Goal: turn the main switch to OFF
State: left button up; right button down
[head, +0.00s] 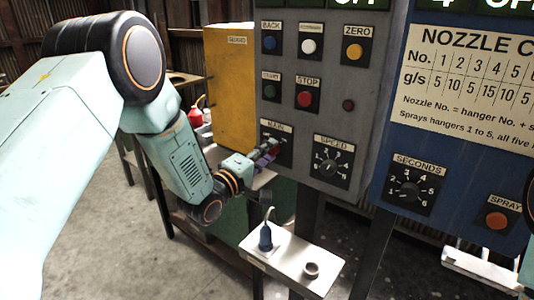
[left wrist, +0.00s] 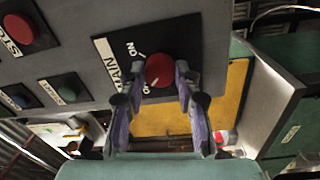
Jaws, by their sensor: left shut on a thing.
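The main switch is a red knob on a black plate labelled MAIN. In the head view its plate (head: 275,136) is low on the grey panel, and the knob is mostly hidden by my gripper. The left wrist view shows the red knob (left wrist: 159,70) with ON and a partly hidden second label beside it. My left gripper (head: 268,153) reaches the panel from the left. In the left wrist view its two purple fingers (left wrist: 160,80) are shut on the knob, one on each side. I cannot tell exactly where the knob points. My right gripper is out of view.
The grey panel (head: 330,111) also carries buttons and a SPEED dial (head: 331,161). A yellow guard box (head: 229,85) stands left of it. A blue panel (head: 450,165) is at right.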

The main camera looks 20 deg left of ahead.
pick_arm(q)
jog(key=shift+w+a+r, duration=0.1)
jog(key=shift+r, duration=0.15)
jog(key=o, duration=1.1)
jog(key=shift+f, duration=0.15)
jog(key=shift+o, duration=0.2)
jog(key=v, duration=1.2)
